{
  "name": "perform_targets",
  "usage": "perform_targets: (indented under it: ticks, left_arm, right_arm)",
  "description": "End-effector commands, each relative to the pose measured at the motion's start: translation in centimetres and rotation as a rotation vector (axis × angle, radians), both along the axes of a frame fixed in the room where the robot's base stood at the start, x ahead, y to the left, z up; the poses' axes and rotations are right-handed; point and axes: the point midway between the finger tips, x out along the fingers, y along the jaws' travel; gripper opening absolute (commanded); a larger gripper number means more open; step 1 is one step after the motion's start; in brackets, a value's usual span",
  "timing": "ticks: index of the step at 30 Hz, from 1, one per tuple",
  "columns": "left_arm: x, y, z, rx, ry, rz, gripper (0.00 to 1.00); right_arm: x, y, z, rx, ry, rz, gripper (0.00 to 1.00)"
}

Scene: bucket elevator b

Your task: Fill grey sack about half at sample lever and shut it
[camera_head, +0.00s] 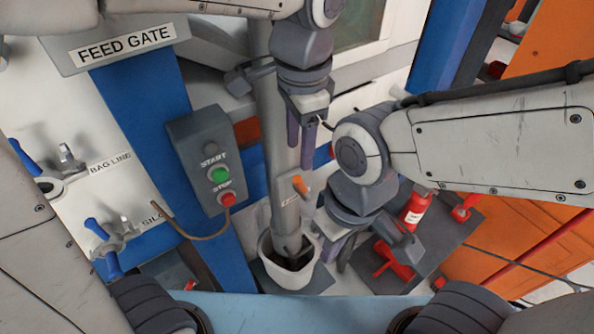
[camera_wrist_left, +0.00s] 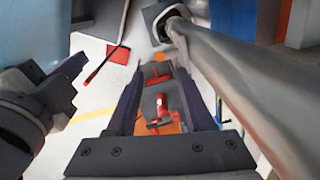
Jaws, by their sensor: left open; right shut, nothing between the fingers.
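A round pale grey-white open container (camera_head: 290,273) stands under the lower end of a grey pipe (camera_head: 285,215). Its inside looks dark; I cannot tell whether it is the grey sack or how full it is. An orange lever (camera_head: 300,186) sits on the pipe beside a small label. My left gripper (camera_head: 301,152) is open and empty, pointing down beside the pipe above the lever; its fingers also show in the left wrist view (camera_wrist_left: 160,95). My right gripper (camera_head: 344,252) is shut and empty, right of the container, its fingertips partly hidden.
A START/STOP box (camera_head: 210,165) hangs on a blue post at the left. Left of it is a panel (camera_head: 130,170) with blue-handled levers. Orange panels are farther right.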

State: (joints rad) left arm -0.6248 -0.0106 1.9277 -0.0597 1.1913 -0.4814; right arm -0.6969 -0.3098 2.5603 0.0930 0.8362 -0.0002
Motion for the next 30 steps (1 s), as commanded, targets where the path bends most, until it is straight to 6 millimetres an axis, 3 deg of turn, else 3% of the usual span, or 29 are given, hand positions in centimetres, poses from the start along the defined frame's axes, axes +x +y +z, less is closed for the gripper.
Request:
perform_targets:
  ticks: [15, 21, 29, 30]
  left_arm:
    - [0.4, 0.1, -8.5, 0.005, 0.007, -0.001, 0.52]
    - [0.5, 0.1, -9.7, 0.003, 0.004, -0.001, 0.52]
    - [0.5, 0.1, -9.8, 0.002, 0.002, -0.002, 0.52]
    - [0.5, 0.1, -9.8, 0.002, 0.002, -0.002, 0.37]
  right_arm:
    - [0.0, 0.0, 0.7, 0.001, -0.001, 0.0, 0.0]
    - [0.0, 0.0, 0.7, 0.001, -0.001, 0.0, 0.0]
    - [0.0, 0.0, 0.7, 0.0, 0.0, 0.0, 0.0]
    - [0.0, 0.0, 0.7, 0.001, -0.001, 0.0, 0.0]
